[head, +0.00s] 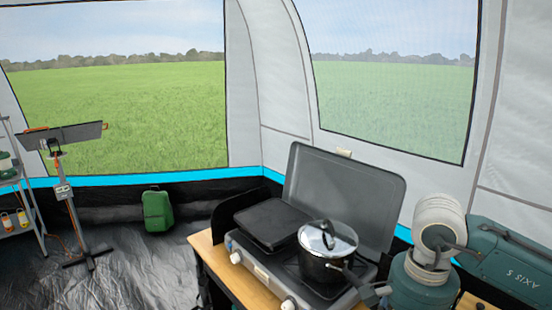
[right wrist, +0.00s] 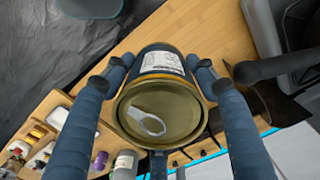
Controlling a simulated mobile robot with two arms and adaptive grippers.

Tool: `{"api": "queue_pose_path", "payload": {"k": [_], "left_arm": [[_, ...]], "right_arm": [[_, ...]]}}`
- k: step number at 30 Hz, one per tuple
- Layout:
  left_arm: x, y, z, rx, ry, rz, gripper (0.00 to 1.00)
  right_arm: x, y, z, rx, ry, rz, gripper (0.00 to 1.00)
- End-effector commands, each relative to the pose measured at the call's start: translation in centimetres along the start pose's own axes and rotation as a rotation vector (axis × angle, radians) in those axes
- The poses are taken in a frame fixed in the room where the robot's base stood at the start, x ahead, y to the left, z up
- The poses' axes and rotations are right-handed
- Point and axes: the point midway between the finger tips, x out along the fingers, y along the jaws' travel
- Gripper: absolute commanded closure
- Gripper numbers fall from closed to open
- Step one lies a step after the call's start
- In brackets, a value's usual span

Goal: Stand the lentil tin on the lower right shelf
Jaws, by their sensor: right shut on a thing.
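A tin (right wrist: 172,108) with a gold lid, a pull ring and a dark and white label is in the right wrist view. The label's print is too small to read. My right gripper (right wrist: 160,72) is shut on the tin's sides, with its lid end facing the wrist camera. Wooden boards lie behind the tin; I cannot tell whether it touches them. In the head view my right arm (head: 432,240) is at the right, and the tin does not show there. My left gripper is not in view. I cannot make out which surface is the lower right shelf.
Several small jars and bottles (right wrist: 45,150) are at the lower left of the right wrist view.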

Motion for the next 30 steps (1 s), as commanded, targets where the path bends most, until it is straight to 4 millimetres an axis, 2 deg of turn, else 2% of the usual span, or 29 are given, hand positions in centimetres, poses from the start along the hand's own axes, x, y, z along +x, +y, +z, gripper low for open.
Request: {"api": "queue_pose_path", "payload": {"k": [6, 12, 18, 30], "left_arm": [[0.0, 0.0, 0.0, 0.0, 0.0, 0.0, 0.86], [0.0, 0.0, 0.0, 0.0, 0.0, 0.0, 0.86], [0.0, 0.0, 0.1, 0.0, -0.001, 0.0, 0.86], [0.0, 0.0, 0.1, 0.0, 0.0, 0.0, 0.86]], "right_arm": [[1.3, 1.9, 3.6, -0.544, 0.001, 0.0, 0.93], [2.1, 3.3, 5.8, -0.898, 0.001, -0.001, 0.93], [2.4, 3.8, 6.6, -1.024, -0.001, -0.002, 0.93], [2.3, 3.8, 6.5, -1.025, 0.001, -0.001, 0.93]]}}
